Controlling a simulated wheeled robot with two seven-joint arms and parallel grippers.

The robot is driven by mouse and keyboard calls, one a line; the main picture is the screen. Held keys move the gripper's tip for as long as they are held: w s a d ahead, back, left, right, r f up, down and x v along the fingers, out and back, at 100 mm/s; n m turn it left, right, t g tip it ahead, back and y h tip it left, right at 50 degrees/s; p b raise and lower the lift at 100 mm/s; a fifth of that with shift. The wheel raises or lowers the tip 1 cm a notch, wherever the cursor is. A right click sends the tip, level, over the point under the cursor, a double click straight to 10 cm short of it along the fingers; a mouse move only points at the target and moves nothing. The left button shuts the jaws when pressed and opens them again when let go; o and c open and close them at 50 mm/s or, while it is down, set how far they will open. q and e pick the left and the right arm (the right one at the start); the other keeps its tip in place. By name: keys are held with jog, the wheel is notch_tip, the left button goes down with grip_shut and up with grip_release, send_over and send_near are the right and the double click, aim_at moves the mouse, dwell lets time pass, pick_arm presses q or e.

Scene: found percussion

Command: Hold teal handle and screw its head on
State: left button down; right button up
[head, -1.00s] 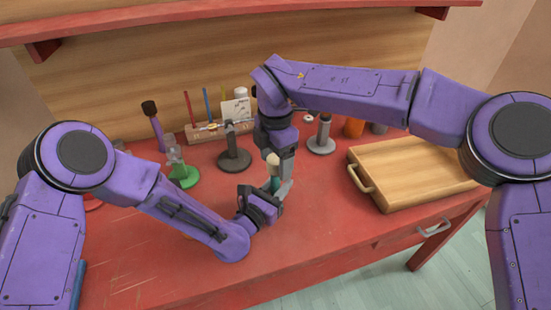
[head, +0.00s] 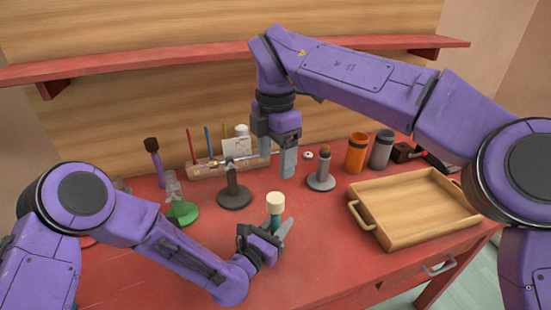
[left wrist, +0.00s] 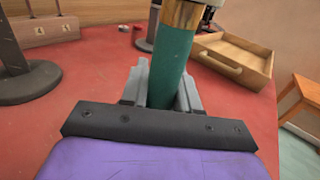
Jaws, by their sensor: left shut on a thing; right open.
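The teal handle (head: 275,220) stands upright above the bench, with a cream head (head: 275,199) on its top end. My left gripper (head: 279,233) is shut around the handle; its jaws hide the lower part. In the left wrist view the teal handle (left wrist: 173,60) passes between the grey fingers, with a brass-coloured collar (left wrist: 183,14) above it; the cream head is mostly out of frame. How tightly the head sits cannot be told. My right gripper (head: 277,158) is open and empty, above and apart from the head, fingers pointing down.
A wooden tray (head: 385,236) with handles lies at right. Behind are a grey-based stand (head: 235,198), another stand (head: 321,182), a green-based stand (head: 183,213), orange and grey cups (head: 357,153), and a wooden rack (head: 205,170). The red bench front is clear.

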pick_arm(q)
jog(key=c, duration=0.8)
grip_release()
jog(key=shift+o, duration=0.2)
pick_arm(e)
jog(key=shift+f, duration=0.1)
pick_arm(q)
jog(key=shift+s+a+f, duration=0.1)
jog(key=shift+s+a, duration=0.15)
jog(key=shift+s, duration=0.1)
jog(key=b+v, duration=0.2)
jog(key=v, duration=0.7)
jog(key=shift+s+a+b, duration=0.2)
jog(key=shift+s+b, duration=0.1)
jog(key=shift+b, duration=0.1)
pick_arm(e)
notch_tip(320, 180, down, 3)
jog(key=shift+r, duration=0.15)
pick_arm(q)
jog(key=shift+r, duration=0.2)
pick_arm(e)
jog(key=shift+r, duration=0.15)
